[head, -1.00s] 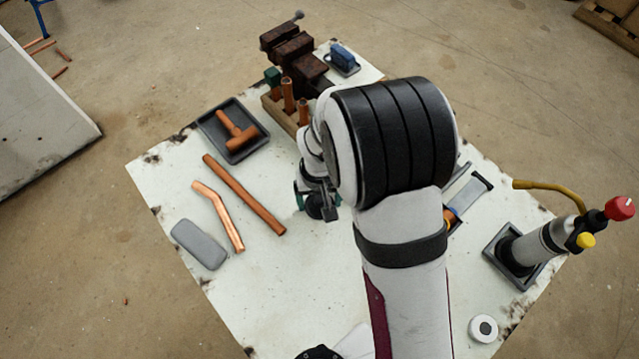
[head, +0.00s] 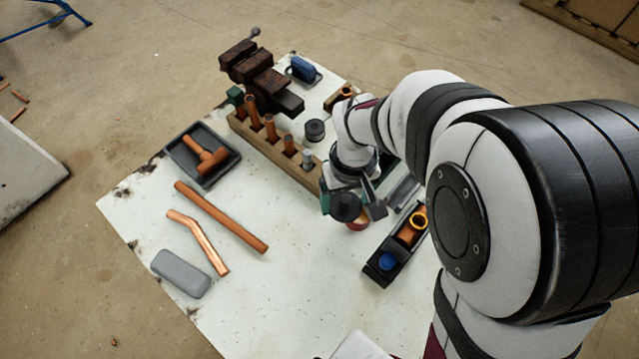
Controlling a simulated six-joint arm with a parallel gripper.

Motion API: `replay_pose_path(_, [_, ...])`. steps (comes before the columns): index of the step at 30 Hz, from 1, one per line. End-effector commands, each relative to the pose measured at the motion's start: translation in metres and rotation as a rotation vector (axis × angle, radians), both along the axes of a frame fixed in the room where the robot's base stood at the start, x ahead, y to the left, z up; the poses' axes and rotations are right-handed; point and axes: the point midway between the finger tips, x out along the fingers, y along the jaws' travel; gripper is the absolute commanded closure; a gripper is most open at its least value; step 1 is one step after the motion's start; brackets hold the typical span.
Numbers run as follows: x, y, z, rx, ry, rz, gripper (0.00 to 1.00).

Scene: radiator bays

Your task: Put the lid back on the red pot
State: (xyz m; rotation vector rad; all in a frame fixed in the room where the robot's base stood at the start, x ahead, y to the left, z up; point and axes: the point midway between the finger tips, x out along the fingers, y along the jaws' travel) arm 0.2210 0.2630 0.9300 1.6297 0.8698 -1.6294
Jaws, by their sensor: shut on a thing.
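My gripper (head: 350,203) is over the right-middle part of the white table, its two fingers on either side of a dark round lid (head: 345,207). It is shut on this lid. A small red pot (head: 358,224) shows just beyond the lid's lower right edge. The lid and gripper hide most of it, including its rim. I cannot tell whether the lid touches the pot or is held above it.
A wooden rack (head: 283,153) with copper fittings stands behind, left of the gripper, with a dark round piece (head: 315,130) beside it. A black tray (head: 383,272) with fittings lies to the right. A copper pipe (head: 222,217) lies left; the table's front middle is clear.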

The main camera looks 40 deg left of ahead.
Motion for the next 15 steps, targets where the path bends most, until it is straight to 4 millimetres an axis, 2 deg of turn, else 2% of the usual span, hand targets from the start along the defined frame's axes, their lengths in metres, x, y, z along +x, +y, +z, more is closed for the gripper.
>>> replay_pose_path(3, [0.011, -0.013, 0.010, 0.000, -0.001, -0.002, 0.69])
replay_pose_path(6, [0.029, -0.017, 0.017, 0.000, -0.001, -0.003, 0.69])
replay_pose_path(8, [0.034, -0.018, 0.019, 0.000, 0.000, 0.000, 0.69])
replay_pose_path(11, [0.033, -0.018, 0.013, -0.002, 0.001, 0.002, 0.69])
replay_pose_path(15, [0.033, -0.019, -0.005, -0.003, 0.003, 0.002, 0.69])
